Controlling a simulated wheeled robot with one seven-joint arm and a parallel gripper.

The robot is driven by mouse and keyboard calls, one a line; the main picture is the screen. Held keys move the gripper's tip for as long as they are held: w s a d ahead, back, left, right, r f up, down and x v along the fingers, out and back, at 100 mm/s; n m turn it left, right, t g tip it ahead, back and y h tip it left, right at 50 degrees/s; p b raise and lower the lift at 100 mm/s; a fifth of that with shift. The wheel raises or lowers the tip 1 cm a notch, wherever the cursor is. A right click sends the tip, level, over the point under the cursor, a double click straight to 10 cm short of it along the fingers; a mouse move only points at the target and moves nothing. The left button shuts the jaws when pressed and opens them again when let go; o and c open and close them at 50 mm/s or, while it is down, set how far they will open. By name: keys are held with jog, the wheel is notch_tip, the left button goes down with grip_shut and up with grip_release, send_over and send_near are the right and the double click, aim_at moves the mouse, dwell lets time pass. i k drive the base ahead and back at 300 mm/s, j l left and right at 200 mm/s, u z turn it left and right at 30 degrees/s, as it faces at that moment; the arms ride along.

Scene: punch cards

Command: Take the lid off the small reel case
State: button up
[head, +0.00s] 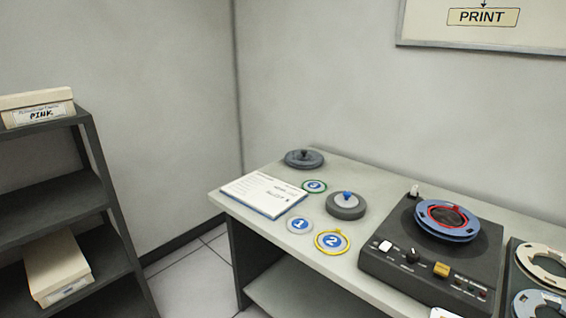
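A small round grey case (346,209) stands on the table, left of the tape machine. My gripper is not in view.
Beside the case are discs marked 1 (299,225), 2 (332,242) and 3 (314,186), and a paper pad (264,194). The tape machine (430,254) with a blue reel (447,233) stands to the right. A dark shelf (50,200) with cream boxes is at left.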

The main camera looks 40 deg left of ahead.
aim_at(302, 159)
jog(key=u, duration=1.3)
jog(key=i+j, duration=0.2)
jog(key=j, duration=0.15)
jog(key=i+j+z, duration=0.1)
jog(key=i+j, duration=0.35)
jog(key=j, duration=0.25)
jog(key=i+j+z, duration=0.1)
jog(key=j, duration=0.25)
jog(key=i+j, duration=0.3)
jog(key=i+j+z, duration=0.15)
jog(key=j, duration=0.3)
jog(key=i+j, duration=0.2)
jog(key=j, duration=0.2)
